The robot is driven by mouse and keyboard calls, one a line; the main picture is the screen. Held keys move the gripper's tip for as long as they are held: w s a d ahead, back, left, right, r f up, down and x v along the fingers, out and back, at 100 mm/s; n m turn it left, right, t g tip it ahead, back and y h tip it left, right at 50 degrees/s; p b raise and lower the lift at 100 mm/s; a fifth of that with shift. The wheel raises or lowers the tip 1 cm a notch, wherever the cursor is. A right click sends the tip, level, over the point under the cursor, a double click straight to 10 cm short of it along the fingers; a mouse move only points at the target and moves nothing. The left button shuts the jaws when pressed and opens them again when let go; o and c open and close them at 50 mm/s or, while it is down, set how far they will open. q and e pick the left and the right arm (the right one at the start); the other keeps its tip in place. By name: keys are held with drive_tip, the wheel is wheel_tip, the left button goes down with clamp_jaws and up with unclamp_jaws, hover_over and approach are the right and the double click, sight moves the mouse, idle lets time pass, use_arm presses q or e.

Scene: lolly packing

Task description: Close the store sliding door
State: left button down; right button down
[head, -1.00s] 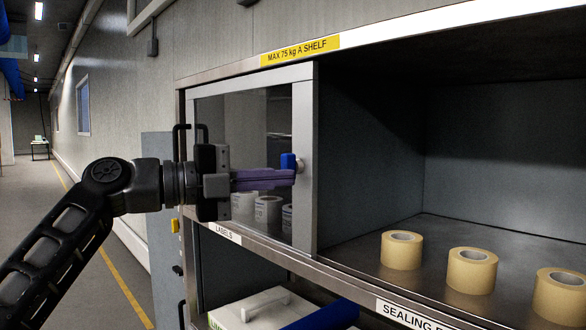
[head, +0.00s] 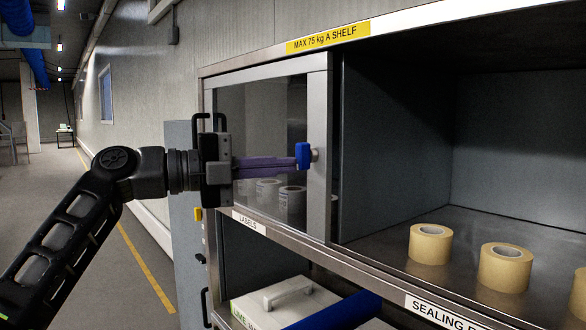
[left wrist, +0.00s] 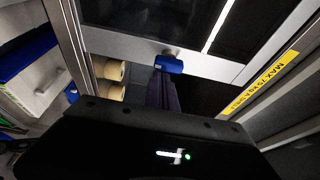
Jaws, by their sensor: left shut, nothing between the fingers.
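The sliding door (head: 319,110) has a glass pane and a pale grey frame. It covers the left compartment of the shelf unit. Its blue handle (head: 303,155), on a pale knob, stands out from the right frame; it also shows in the left wrist view (left wrist: 168,64). My left gripper (head: 296,163) is in front of the pane, its purple fingers shut and empty. In the left wrist view the fingertips (left wrist: 166,82) lie right by the handle; I cannot tell whether they touch it. My right gripper is not in view.
The right compartment is open, with tan tape rolls (head: 430,244) on its floor. White rolls (head: 292,199) stand behind the glass. The aisle at the left is clear.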

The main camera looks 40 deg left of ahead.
use_arm(q)
drive_tip(key=v, duration=0.6)
drive_tip(key=shift+b, duration=0.4)
drive_tip(key=shift+d, duration=0.2)
